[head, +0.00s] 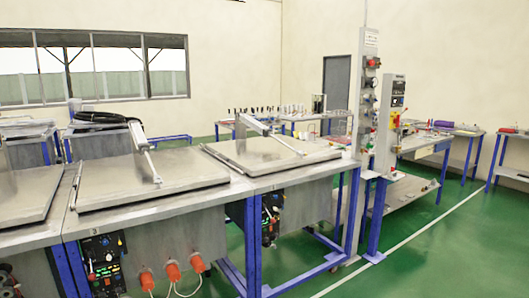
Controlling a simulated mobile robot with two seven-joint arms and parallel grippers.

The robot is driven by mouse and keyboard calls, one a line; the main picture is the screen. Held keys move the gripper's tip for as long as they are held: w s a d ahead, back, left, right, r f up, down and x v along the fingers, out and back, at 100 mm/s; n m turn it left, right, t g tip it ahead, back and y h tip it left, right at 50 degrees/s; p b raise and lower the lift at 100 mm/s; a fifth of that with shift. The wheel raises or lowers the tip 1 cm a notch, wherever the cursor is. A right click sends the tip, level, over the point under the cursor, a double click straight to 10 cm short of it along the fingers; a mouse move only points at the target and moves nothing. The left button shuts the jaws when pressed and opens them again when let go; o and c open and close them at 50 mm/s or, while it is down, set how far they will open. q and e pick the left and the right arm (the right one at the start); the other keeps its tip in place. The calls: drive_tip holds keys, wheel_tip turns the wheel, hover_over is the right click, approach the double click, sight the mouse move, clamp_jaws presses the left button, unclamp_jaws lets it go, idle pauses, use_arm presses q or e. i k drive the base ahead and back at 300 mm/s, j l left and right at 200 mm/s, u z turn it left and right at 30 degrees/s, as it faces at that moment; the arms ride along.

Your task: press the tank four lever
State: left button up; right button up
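The near one (155,190) is left of centre, and the other (262,158) is farther right. A pale metal lid arm (147,152) slants down onto the near lid, and a similar arm (272,133) lies over the farther one. A dark control panel (102,262) under the near lid has a mark that looks like a 3. Neither of my grippers shows.
Red sockets (173,271) with cables stick out below the near tank. A grey post (361,125) with gauges and a control box (392,105) stand right of the farther tank. Benches with small items are behind. Open green floor (440,245) lies at the right.

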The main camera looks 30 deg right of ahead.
sight(273, 220)
drive_tip(key=z, duration=0.45)
drive_tip(key=i+l+z, duration=0.1)
drive_tip(key=i+z, duration=0.95)
drive_tip(key=i+j+z, duration=0.1)
drive_tip(key=i+j, duration=0.15)
drive_tip(key=i, duration=0.3)
drive_tip(key=i+j, duration=0.3)
drive_tip(key=i, duration=0.2)
drive_tip(key=i+j+z, duration=0.15)
drive_tip(key=i, duration=0.35)
drive_tip(key=j, duration=0.15)
